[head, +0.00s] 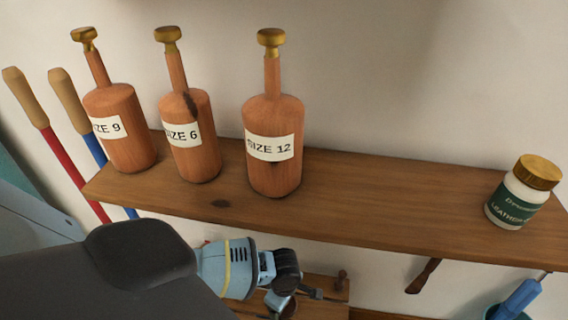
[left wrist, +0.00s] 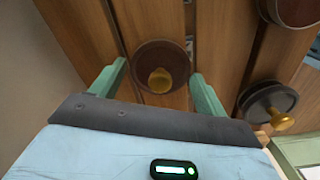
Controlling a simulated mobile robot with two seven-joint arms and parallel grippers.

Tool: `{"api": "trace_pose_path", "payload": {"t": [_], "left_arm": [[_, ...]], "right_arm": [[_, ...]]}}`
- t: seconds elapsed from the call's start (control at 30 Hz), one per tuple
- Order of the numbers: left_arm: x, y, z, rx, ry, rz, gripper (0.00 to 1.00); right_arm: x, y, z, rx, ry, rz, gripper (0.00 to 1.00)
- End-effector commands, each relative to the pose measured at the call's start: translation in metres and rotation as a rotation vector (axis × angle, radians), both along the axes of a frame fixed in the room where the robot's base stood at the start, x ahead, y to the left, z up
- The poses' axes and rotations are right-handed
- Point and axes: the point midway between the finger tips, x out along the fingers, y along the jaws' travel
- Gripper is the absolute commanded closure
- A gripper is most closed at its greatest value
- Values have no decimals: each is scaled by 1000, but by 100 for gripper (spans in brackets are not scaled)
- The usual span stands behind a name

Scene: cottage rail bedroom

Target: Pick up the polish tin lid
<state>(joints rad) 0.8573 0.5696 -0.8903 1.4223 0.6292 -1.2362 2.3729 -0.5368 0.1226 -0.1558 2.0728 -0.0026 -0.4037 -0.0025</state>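In the left wrist view a round dark brown disc with a brass-coloured knob (left wrist: 160,56) lies between the fingertips of my left gripper (left wrist: 159,72). It looks like a lid, but I cannot tell if it is the polish tin lid. The green fingers are open, one on each side of it, with small gaps showing. My right gripper is not in view.
The wooden shelf (head: 370,203) holds wooden bottle shapes labelled SIZE 9 (head: 125,150), SIZE 6 (head: 192,155) and SIZE 12 (head: 272,175). A gold-lidded leather jar (head: 522,190) stands at the right. Red (head: 72,170) and blue (head: 92,148) handles lean at the left. The shelf's middle is clear.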

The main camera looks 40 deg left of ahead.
Motion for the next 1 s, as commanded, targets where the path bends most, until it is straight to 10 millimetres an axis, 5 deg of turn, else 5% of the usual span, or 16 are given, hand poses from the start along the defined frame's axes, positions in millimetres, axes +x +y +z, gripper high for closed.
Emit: {"api": "trace_pose_path", "payload": {"t": [0.2, 0.57, 0.83, 1.0], "left_arm": [[0, 0, 0, 0, 0, 0, 51], [0, 0, 6, -1, 0, 0, 51], [0, -1, 40, -3, -2, 0, 51], [-32, -25, 40, -5, 3, -3, 51]], "right_arm": [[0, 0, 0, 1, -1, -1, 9], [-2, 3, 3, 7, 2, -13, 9], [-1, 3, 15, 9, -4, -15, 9], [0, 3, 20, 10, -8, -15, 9]]}}
